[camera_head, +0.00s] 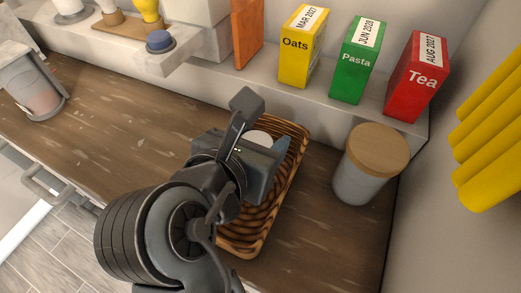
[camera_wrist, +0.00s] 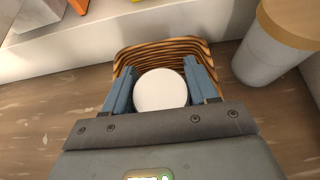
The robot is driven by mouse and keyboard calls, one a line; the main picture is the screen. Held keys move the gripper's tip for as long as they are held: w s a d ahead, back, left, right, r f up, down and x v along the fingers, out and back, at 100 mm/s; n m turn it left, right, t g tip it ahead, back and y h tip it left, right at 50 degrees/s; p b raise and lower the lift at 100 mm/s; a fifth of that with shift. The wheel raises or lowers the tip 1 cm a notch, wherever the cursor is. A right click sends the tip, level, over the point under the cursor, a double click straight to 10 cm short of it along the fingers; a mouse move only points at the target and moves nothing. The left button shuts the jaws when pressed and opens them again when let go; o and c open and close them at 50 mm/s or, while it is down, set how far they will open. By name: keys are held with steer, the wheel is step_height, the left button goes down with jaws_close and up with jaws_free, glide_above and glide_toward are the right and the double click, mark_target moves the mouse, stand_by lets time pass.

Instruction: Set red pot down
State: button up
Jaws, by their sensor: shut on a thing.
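My gripper (camera_wrist: 160,78) is shut on a white round-topped thing (camera_wrist: 160,92), with one blue-grey finger on each side of it. In the head view, part of the white top (camera_head: 258,137) shows behind my gripper. It is over or inside a brown striped basket (camera_head: 292,130), whose rim (camera_wrist: 160,44) shows beyond the fingers in the wrist view. I cannot tell whether its underside touches the basket floor. Only the pale top shows; no red pot surface is visible, and its sides are hidden by my gripper.
The basket stands on a wooden counter (camera_head: 120,125). A grey jar with a wooden lid (camera_head: 378,152) stands close to its right. Oats (camera_head: 302,48), Pasta (camera_head: 358,62) and Tea (camera_head: 416,78) boxes stand on the ledge behind. Counter to the left is clear, up to a clear container (camera_head: 38,92).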

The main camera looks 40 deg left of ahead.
steer(key=shift+f, duration=1.55)
steer(key=shift+f, duration=0.1)
steer(key=o, duration=0.9)
steer(key=shift+s+r, duration=0.3)
steer(key=shift+s, duration=0.05)
steer(key=v, duration=1.1)
steer(key=shift+s+p, duration=0.2)
steer(key=shift+p, duration=0.15)
